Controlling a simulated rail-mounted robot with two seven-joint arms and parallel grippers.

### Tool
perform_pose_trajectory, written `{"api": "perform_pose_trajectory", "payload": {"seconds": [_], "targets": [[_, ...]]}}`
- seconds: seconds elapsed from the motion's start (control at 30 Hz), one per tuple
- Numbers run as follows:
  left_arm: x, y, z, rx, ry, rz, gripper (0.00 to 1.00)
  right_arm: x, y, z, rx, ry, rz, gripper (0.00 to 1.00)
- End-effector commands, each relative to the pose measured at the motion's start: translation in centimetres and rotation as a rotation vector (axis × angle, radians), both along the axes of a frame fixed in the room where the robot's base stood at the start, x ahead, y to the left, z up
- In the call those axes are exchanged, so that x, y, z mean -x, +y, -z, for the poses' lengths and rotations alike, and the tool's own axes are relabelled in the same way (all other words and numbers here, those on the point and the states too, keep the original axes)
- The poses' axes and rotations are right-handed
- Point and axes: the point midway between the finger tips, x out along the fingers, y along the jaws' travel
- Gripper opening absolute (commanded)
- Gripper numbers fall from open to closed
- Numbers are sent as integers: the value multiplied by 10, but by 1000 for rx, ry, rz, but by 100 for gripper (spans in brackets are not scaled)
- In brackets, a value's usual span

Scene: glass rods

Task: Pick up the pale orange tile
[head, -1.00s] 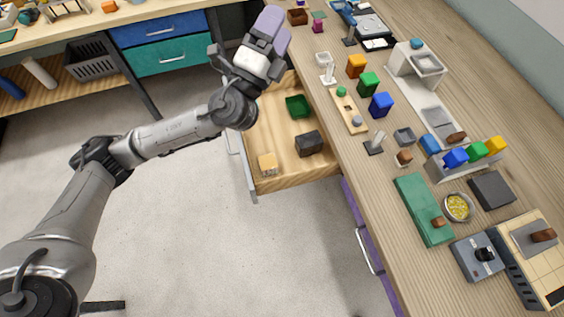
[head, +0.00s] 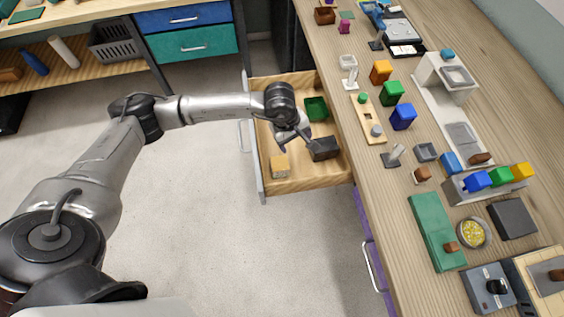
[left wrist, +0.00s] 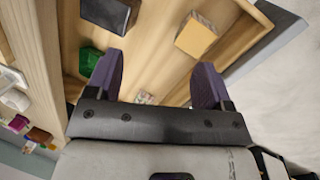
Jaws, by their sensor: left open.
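The pale orange tile (head: 279,166) looks like a small block with a tan-orange face and lies in the front left corner of the open wooden drawer (head: 312,184). In the left wrist view the tile (left wrist: 197,37) is beyond the fingertips, nearer the right finger. My left gripper (head: 292,143) points down over the drawer, with its two purple fingers (left wrist: 156,68) apart and nothing between them at the tips. It is behind and slightly right of the tile, not touching it. My right gripper is out of view.
The counter (head: 372,160) on the right holds many coloured blocks and devices.

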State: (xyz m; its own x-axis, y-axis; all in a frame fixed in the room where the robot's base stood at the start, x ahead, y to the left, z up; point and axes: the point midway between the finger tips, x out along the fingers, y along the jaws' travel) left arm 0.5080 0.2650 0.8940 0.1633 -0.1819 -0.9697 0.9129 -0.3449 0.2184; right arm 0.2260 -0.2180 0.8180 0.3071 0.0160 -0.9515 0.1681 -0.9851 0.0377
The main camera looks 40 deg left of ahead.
Motion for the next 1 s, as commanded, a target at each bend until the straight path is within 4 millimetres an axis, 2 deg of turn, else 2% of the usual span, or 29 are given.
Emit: {"api": "perform_pose_trajectory", "payload": {"seconds": [0.1,0.2,0.37,0.73,1.0], "targets": [[15,19,4,-134,83,108,74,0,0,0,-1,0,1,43],[25,29,5,-197,139,197,74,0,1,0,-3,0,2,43],[27,30,10,-209,142,278,74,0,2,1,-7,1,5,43],[28,29,69,-207,141,290,74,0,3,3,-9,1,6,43],[27,29,90,-207,138,290,74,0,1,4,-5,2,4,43]]}}
